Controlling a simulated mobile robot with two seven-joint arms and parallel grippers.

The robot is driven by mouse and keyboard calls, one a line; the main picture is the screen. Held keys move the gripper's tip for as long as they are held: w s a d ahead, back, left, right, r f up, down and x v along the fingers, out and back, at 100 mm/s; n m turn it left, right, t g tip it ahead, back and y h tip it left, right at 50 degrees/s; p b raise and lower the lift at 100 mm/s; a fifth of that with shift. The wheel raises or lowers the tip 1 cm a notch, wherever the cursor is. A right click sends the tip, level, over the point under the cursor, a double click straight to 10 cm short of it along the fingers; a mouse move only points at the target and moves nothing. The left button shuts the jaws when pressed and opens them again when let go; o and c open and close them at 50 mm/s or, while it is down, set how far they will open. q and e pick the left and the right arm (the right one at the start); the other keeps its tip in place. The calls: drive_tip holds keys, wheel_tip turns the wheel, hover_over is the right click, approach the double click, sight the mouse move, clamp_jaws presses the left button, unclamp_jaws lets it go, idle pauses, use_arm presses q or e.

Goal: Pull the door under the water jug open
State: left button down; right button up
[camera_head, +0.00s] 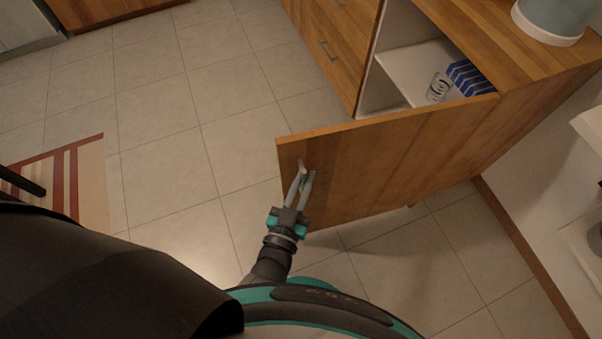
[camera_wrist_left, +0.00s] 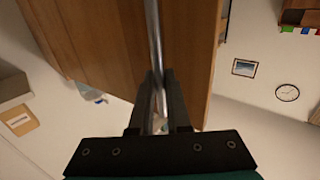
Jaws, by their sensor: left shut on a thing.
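The wooden cabinet door (camera_head: 370,170) stands wide open, swung out from the cabinet below the counter. The water jug (camera_head: 550,18), pale blue with a white base, is partly in view on the counter above. My left gripper (camera_head: 303,172) is at the door's free end, shut on the metal door handle. In the left wrist view the handle (camera_wrist_left: 154,40) runs between the two fingers (camera_wrist_left: 160,100), with the door (camera_wrist_left: 100,40) behind it. My right gripper is not in view.
Inside the open cabinet, a clear glass (camera_head: 438,87) and blue boxes (camera_head: 470,77) stand on a white shelf (camera_head: 410,65). Drawers (camera_head: 325,45) are left of the opening. The tiled floor (camera_head: 160,120) left of the door is clear, with a striped rug (camera_head: 90,185) farther left.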

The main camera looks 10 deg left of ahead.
use_arm(q)
drive_tip(key=shift+d, duration=0.15)
drive_tip(key=c, duration=0.9)
unclamp_jaws()
drive_tip(key=shift+s, duration=0.15)
